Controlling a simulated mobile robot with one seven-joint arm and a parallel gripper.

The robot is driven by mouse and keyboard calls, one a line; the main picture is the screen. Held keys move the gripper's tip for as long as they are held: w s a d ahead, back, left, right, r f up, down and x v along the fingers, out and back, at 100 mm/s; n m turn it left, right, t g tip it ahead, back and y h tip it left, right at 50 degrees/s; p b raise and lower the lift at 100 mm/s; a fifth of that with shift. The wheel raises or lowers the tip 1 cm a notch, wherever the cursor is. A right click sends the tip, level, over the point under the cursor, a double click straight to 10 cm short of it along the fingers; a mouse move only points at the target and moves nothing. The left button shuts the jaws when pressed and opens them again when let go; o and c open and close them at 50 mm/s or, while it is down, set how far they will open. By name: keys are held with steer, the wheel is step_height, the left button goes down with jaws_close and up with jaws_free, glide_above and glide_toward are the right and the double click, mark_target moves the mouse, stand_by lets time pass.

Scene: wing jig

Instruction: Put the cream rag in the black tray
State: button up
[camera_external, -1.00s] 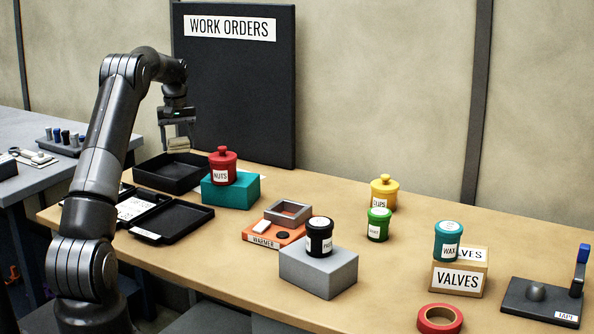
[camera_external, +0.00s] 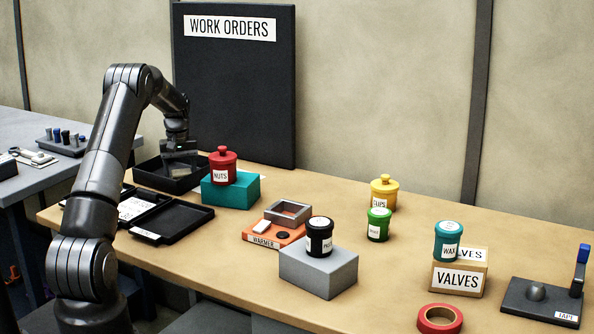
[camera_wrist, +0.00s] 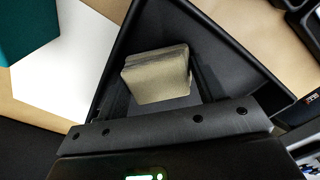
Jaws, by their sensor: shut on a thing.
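The black tray (camera_external: 150,172) stands at the back left of the wooden table, below the work orders board. My gripper (camera_external: 179,166) is lowered over the tray and is shut on the cream rag. The cream rag shows in the wrist view (camera_wrist: 157,82) as a folded, block-like bundle between the jaws, with the tray (camera_wrist: 225,55) behind and around it. In the external view the rag is mostly hidden by my gripper. I cannot tell whether the rag touches the tray floor.
A teal block (camera_external: 231,191) bearing a red NUTS jar (camera_external: 222,166) stands just right of the tray. An open black case (camera_external: 172,221) lies in front of it. The work orders board (camera_external: 235,95) rises behind. Clear table lies at the front left of the orange warmer (camera_external: 272,238).

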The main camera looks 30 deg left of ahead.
mark_target(187, 172)
steer(key=shift+f, duration=0.15)
steer(key=o, duration=0.7)
step_height(187, 172, up, 12)
steer(key=shift+r, duration=0.2)
